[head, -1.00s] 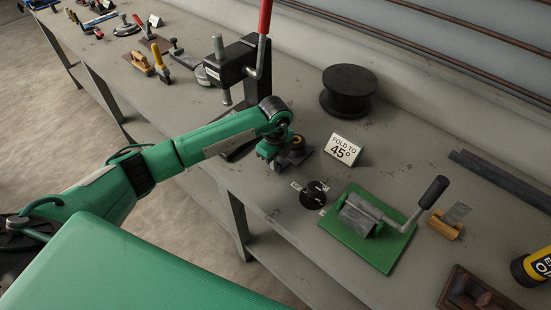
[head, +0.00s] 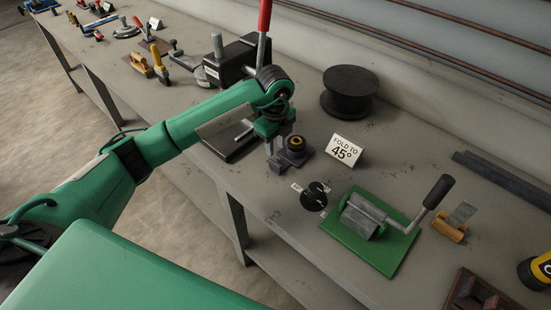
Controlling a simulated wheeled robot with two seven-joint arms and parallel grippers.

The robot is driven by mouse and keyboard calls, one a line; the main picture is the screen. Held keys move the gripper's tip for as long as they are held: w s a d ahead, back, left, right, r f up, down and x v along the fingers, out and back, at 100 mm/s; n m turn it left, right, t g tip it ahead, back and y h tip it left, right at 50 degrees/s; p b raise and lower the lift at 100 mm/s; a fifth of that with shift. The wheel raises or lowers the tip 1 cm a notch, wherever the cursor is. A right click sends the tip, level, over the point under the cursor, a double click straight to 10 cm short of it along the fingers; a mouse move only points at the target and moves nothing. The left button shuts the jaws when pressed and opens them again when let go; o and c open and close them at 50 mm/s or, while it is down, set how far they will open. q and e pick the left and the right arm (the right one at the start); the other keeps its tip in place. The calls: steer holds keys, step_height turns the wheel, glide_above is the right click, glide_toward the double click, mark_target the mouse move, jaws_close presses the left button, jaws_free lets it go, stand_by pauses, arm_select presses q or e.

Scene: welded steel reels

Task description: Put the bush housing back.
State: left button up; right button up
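The bush housing (head: 294,153), a small dark grey block with a round yellow-ringed bush (head: 296,143) on it, stands on the grey bench. It is left of the "FOLD TO 45°" card. My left gripper (head: 275,148) points down just left of the housing. Its grey fingers look apart, with nothing clearly held between them. Whether a finger touches the housing I cannot tell. The housing's left side is partly hidden by the gripper. My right gripper is out of view.
A black press with a red lever (head: 264,22) stands behind my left arm. Nearby are a black reel (head: 349,92), the white card (head: 344,150), a black disc (head: 314,196) and a green plate with a crank (head: 369,245). Bare bench lies between the card and the green plate.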

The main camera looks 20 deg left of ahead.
arm_select(q)
steer(key=shift+r+b, duration=0.3)
steer(key=shift+r, duration=1.65)
steer(key=shift+d, duration=0.1)
